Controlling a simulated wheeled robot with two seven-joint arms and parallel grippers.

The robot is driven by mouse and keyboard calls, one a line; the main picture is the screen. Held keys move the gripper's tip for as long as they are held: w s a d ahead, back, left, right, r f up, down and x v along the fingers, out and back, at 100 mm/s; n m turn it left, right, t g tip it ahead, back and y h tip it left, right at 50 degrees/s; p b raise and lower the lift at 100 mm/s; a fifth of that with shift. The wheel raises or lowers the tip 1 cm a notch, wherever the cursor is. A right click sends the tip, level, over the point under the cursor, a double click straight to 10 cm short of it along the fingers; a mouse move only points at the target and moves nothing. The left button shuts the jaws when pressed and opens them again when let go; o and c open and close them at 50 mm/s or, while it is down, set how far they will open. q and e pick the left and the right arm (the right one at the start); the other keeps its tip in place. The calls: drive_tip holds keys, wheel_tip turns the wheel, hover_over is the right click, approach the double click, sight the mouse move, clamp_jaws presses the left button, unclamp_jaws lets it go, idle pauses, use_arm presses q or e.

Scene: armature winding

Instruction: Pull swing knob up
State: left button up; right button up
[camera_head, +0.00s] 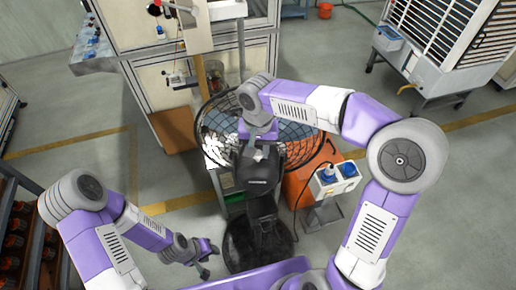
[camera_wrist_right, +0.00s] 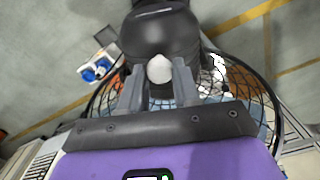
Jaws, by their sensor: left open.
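The fan (camera_head: 262,168) stands on the floor in the middle of the head view, with a dark motor housing and a round wire cage. Its swing knob (camera_wrist_right: 159,70) is a small pale knob on the black motor housing (camera_wrist_right: 160,32) in the right wrist view. My right gripper (camera_wrist_right: 159,82) has one finger on each side of the knob. I cannot tell whether the fingers touch it. In the head view my right wrist hides the knob. My left gripper (camera_head: 208,258) is open and empty, low and left of the fan's round black base (camera_head: 240,247).
An orange box (camera_head: 300,185) and a stand with blue-and-white sockets (camera_head: 337,178) are right of the fan. A workbench cabinet (camera_head: 150,95) stands behind it. A rack (camera_head: 20,225) is at the left edge and a large slatted unit (camera_head: 440,45) at the upper right.

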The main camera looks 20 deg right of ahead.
sight(258, 153)
clamp_jaws()
drive_tip(key=shift+f, duration=0.15)
drive_tip(key=shift+s, duration=0.1)
drive_tip(key=o, duration=0.6)
unclamp_jaws()
drive_tip(key=shift+o, duration=0.2)
wheel_tip(258, 153, up, 8)
drive_tip(key=shift+f, duration=0.2)
